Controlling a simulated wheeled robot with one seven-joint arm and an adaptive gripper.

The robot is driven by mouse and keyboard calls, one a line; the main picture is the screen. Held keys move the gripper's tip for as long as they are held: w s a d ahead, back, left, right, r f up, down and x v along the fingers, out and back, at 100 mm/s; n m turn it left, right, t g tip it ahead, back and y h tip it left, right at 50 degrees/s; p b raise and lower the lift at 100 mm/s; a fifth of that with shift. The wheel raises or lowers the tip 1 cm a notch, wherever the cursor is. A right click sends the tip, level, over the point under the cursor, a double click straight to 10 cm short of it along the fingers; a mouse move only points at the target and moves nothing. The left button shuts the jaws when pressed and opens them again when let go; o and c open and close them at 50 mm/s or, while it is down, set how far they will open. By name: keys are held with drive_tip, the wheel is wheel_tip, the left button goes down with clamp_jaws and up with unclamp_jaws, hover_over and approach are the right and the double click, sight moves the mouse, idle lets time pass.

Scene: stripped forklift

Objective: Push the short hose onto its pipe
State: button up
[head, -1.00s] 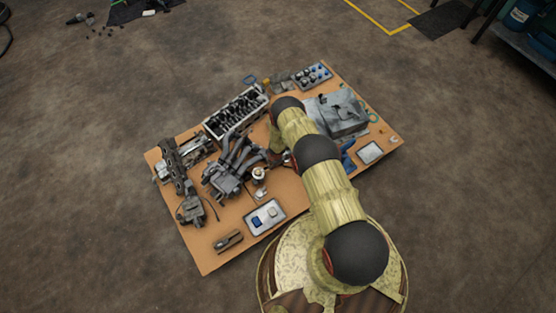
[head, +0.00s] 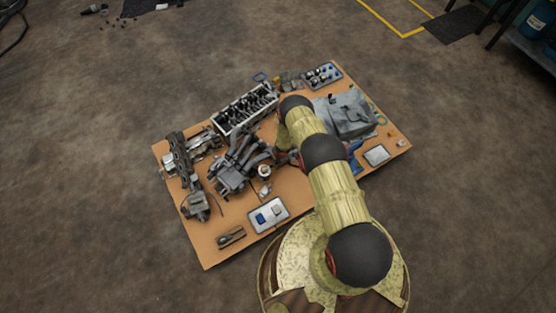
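I cannot make out the short hose or its pipe in the head view; they are too small or hidden. A grey manifold with curved pipes (head: 236,168) lies on the brown board, left of my arm. A small pale round part (head: 264,171) stands just right of it. My arm reaches from the lower right over the board, and its end bends down near the manifold's right side. A dark shape there may be my gripper (head: 286,158), mostly covered by my arm. I cannot see its fingers or whether it holds anything.
The brown board (head: 208,246) carries a cylinder head (head: 246,108), a tray of small parts (head: 323,75), a grey cloth-like block (head: 346,113), a metal tray with a blue item (head: 268,215) and a small tray (head: 376,155). Open concrete floor surrounds it.

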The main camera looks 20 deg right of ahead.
wheel_tip(320, 180, up, 12)
drive_tip(key=s, duration=0.2)
drive_tip(key=shift+d+f, duration=0.15)
drive_tip(key=shift+d, duration=0.05)
idle(0.5)
drive_tip(key=shift+s, duration=0.1)
idle(0.5)
